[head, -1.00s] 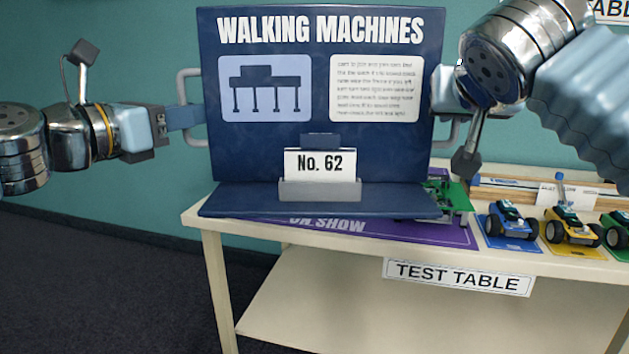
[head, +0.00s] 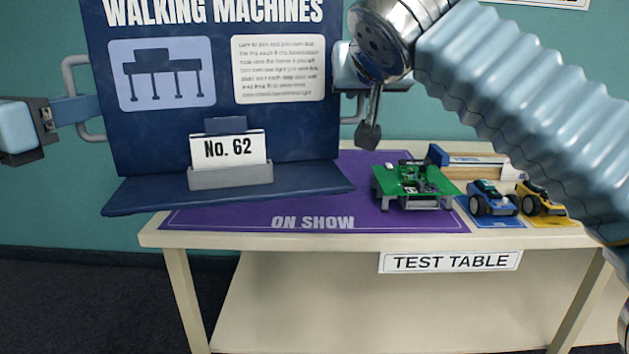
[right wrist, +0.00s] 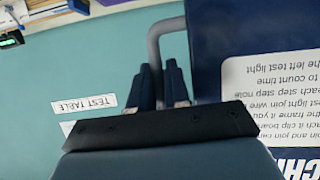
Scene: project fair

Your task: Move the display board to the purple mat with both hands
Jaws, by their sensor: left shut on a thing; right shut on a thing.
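The dark blue display board (head: 220,130) reads WALKING MACHINES. It has a foot ledge with a No. 62 card (head: 228,150) and a grey handle on each side. It is upright and looks held above the table. My left gripper (head: 80,110) is shut on the left handle (head: 72,75). My right gripper (head: 352,84) is at the right handle (head: 360,110), its fingers mostly hidden; the right wrist view shows them (right wrist: 162,85) shut on that handle (right wrist: 160,35). The purple mat (head: 315,205), marked ON SHOW, lies on the table, partly covered from view by the board.
A green circuit board (head: 415,180) stands on the mat's right part. Small blue (head: 493,200) and yellow (head: 541,201) wheeled cars are right of it, with a wooden-looking piece (head: 475,165) behind. The TEST TABLE sign (head: 450,261) hangs on the table's front edge.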

